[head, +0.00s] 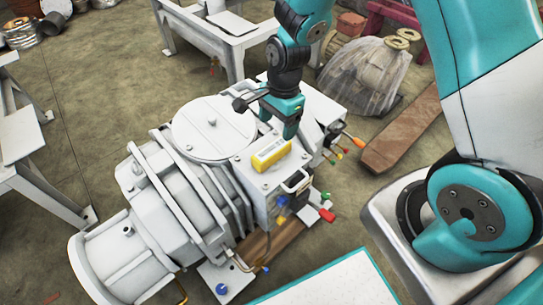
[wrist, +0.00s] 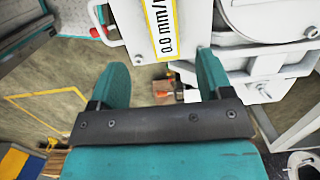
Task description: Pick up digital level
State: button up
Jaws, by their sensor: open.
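The digital level (head: 271,155) is a small yellow block with a pale face, lying on top of a white box on the machine in the head view. In the wrist view its yellow-framed display (wrist: 165,28) reads "0.0 mm/m" and is cut off by the top edge. My gripper (head: 290,131) is above and a little right of the level in the head view. In the wrist view my gripper (wrist: 163,72) is open, its two teal fingers apart with nothing between them. The display shows beyond the fingertips, between them in width.
The white vacuum machine (head: 205,190) has a round lid (head: 213,127) left of the level. A dark handle (head: 297,181) and coloured knobs stick out at the box's front right. A wooden beam (head: 402,130) and a plastic-wrapped bundle (head: 366,75) lie on the floor.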

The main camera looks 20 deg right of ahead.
aim_at(272, 149)
jog(key=f, duration=0.3)
jog(key=a+f+b, duration=0.1)
jog(key=f, duration=0.2)
jog(key=f+b, duration=0.1)
jog(key=f, duration=0.2)
jog(key=shift+a, duration=0.3)
jog(key=c, duration=1.2)
